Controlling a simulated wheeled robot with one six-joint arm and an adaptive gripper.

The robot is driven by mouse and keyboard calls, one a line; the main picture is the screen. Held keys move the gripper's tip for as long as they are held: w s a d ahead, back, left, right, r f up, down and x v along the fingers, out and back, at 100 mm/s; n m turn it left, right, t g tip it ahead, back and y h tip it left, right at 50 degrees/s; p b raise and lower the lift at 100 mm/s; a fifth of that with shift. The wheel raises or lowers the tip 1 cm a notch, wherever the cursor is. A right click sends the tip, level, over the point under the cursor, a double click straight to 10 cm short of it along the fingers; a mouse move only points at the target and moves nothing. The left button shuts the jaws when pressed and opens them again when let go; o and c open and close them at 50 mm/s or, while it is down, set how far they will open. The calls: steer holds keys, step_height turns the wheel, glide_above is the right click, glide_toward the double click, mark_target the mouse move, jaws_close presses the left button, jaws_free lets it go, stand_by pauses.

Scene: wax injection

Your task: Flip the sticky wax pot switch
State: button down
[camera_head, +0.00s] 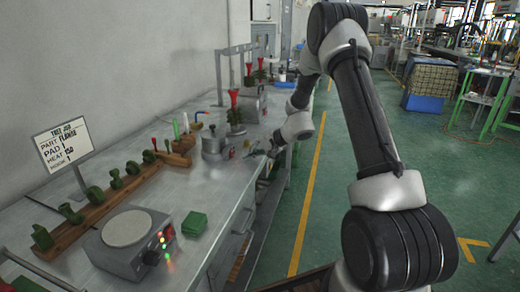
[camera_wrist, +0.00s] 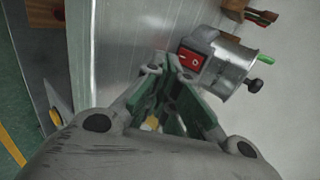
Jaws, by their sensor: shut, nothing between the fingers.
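The sticky wax pot (camera_wrist: 232,72) is a grey metal cylinder. In the wrist view it lies beyond my fingertips, to the upper right. Its red rocker switch (camera_wrist: 190,59) sits on a small housing on the side facing me. My gripper (camera_wrist: 170,72) is shut and empty, its tips close below and left of the switch; I cannot tell whether they touch it. In the head view the pot (camera_head: 211,142) stands upright near the bench's right edge, with my gripper (camera_head: 270,150) to its right. The switch's position is too small to tell there.
The metal bench (camera_head: 205,195) holds a hot plate (camera_head: 128,230), a green box (camera_head: 193,225), a wooden rack (camera_head: 88,212) of green parts and a sign (camera_head: 62,143). Wooden blocks (camera_wrist: 234,8) lie beyond the pot. The floor right of the bench is open.

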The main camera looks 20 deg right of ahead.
mark_target(240, 158)
steer(key=shift+w+a+f, duration=0.1)
steer(key=shift+w+a, duration=0.45)
steer(key=shift+a, duration=0.2)
steer(key=shift+w+a+f, duration=0.1)
steer(key=shift+w+a, duration=0.4)
steer(key=shift+a, duration=0.2)
steer(key=shift+w+a, duration=0.15)
steer(key=shift+a, duration=0.1)
steer(key=shift+r, duration=0.75)
